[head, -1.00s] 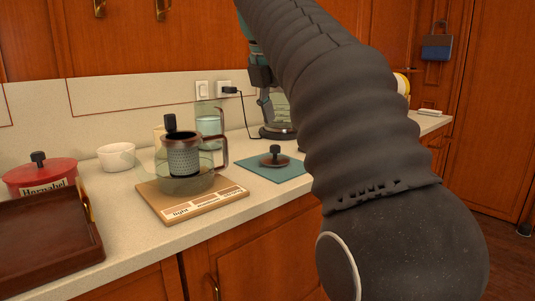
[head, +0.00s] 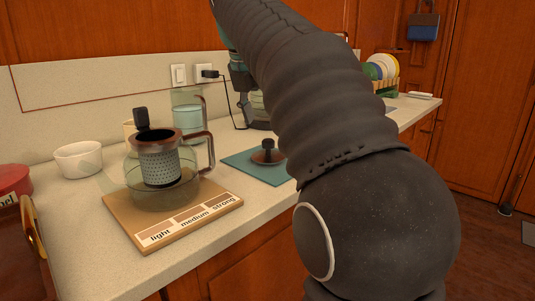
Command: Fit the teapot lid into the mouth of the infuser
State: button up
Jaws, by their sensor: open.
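The teapot lid (head: 268,157), a brown disc with a dark knob, lies on a teal mat (head: 240,160) to the right of the teapot. The infuser (head: 160,168) is a perforated metal basket with a brown collar. It sits upright in the glass teapot (head: 188,190), which has a brown handle. My arm crosses the right of the view, reaching up and away. My gripper's fingers do not show.
The teapot stands on a wooden board (head: 165,238) marked light, medium, strong. A white bowl (head: 78,160) and a red pot (head: 14,182) are at left. A glass jug (head: 187,117) stands behind. A dish rack is at far right.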

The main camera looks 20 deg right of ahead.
aim_at(269, 139)
jog(key=shift+b+x, duration=0.45)
jog(key=shift+x, duration=3.35)
grip_shut()
